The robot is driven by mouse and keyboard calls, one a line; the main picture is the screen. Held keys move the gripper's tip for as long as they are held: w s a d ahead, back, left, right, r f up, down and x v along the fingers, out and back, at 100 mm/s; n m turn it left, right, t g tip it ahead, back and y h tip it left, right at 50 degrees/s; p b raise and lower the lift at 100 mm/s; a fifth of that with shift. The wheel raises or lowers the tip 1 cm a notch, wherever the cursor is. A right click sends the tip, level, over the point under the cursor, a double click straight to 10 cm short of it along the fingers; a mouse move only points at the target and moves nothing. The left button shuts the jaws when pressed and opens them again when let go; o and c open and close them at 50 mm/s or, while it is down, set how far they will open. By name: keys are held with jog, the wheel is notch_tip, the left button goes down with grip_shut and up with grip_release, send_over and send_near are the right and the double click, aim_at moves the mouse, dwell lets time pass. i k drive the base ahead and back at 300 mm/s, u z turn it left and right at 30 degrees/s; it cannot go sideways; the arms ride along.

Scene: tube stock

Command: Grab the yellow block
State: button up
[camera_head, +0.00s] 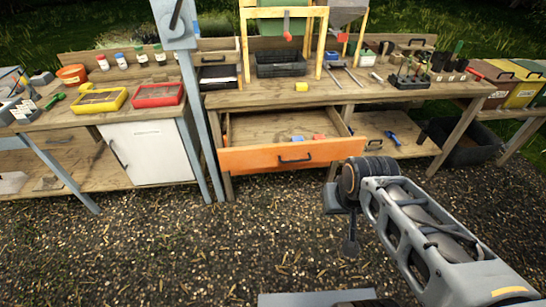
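A small yellow block (301,87) lies on the top of the middle wooden workbench (265,97), near its front edge and above an open drawer. My arm reaches in from the lower right, in front of the bench. My gripper (350,246) hangs at the arm's end over the gravel, below and to the right of the block and well apart from it. Its fingers are small and dark here, and I cannot tell whether they are open or shut.
The orange-fronted drawer (292,155) is pulled out, with a blue block (298,138) and a red block (319,136) inside. A yellow frame (246,50) and a black bin (281,64) stand behind the yellow block. A grey-blue post (196,110) stands left. Gravel lies open in front.

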aim_at(299, 87)
jog(key=u, duration=0.15)
jog(key=k, duration=0.3)
jog(key=z, duration=0.95)
jog(key=i, duration=1.5)
jog(key=u, duration=1.65)
jog(key=i, duration=0.75)
jog(key=u, duration=0.7)
